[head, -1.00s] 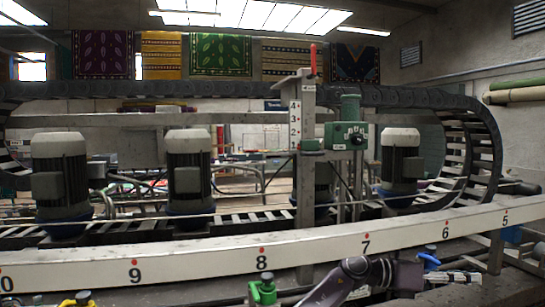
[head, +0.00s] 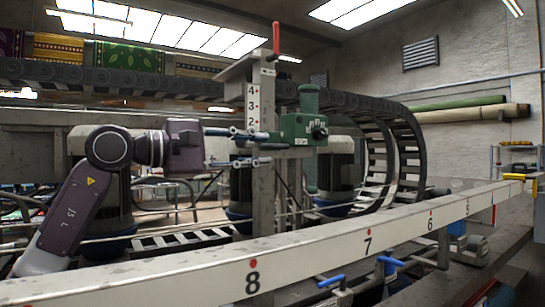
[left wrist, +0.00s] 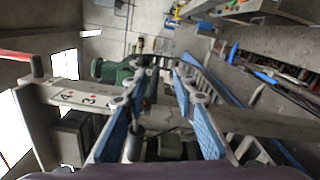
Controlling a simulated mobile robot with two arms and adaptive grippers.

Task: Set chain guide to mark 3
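The chain guide is a green housing (head: 303,128) with a dark knob, mounted on a grey upright post (head: 264,190). A white scale plate (head: 252,104) on the post shows 4, 3 and 2 from top to bottom; the guide sits around or just below mark 2. My left gripper (head: 266,149) is open in front of the post, just below the scale and left of the housing. In the left wrist view my blue-padded fingers (left wrist: 155,78) are spread apart, with the green housing (left wrist: 110,72) beyond them. Whether a finger touches anything cannot be told. My right gripper is not in view.
A red handle (head: 276,38) tops the post. A long white rail (head: 330,250) with red-dotted numbers crosses in front, with blue clamp handles (head: 390,261) below it. The dark chain track (head: 405,140) curves behind. Rolled rugs (head: 470,109) hang on the right wall.

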